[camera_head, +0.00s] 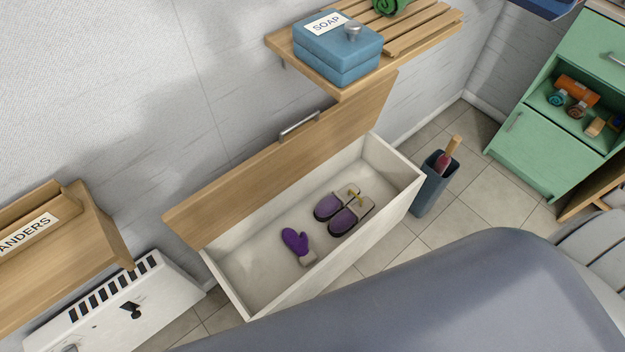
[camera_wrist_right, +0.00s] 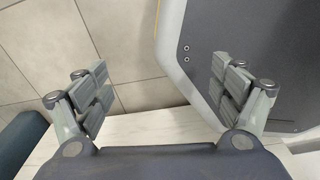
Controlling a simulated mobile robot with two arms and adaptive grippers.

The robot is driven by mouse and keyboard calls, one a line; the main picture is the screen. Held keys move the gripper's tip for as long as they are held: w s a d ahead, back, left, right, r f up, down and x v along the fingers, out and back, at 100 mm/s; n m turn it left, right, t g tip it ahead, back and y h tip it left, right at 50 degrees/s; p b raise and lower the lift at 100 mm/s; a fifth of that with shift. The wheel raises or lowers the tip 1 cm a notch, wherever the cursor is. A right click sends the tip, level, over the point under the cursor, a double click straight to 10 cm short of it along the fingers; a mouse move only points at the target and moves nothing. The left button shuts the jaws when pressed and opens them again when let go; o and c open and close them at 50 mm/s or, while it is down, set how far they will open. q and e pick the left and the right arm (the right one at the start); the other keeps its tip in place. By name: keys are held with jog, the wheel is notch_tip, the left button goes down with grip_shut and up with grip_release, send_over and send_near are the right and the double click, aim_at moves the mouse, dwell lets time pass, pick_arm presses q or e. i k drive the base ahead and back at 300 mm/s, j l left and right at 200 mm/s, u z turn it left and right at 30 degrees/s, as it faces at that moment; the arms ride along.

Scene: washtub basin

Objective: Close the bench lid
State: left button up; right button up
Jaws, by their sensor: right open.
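The bench is a white box (camera_head: 228,283) with a wooden lid (camera_head: 250,177). The lid stands open, tilted up towards the wall, with a metal handle (camera_head: 299,124) near its upper edge. My right gripper (camera_wrist_right: 160,88) is open and empty in the right wrist view, above floor tiles and a pale edge whose owner I cannot tell. Neither gripper shows in the head view, and my left gripper is in no view.
A wooden shelf (camera_head: 276,41) with a blue soap box (camera_head: 338,50) sits above the lid's right end. A dark bin (camera_head: 431,188) stands by the bench's right end. A green cabinet (camera_head: 548,155) is at the right, and a white heater (camera_head: 113,312) at lower left.

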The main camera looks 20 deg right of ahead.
aim_at(205, 216)
jog(key=j, duration=1.15)
jog(key=i+j+z, duration=0.1)
jog(key=j, duration=0.4)
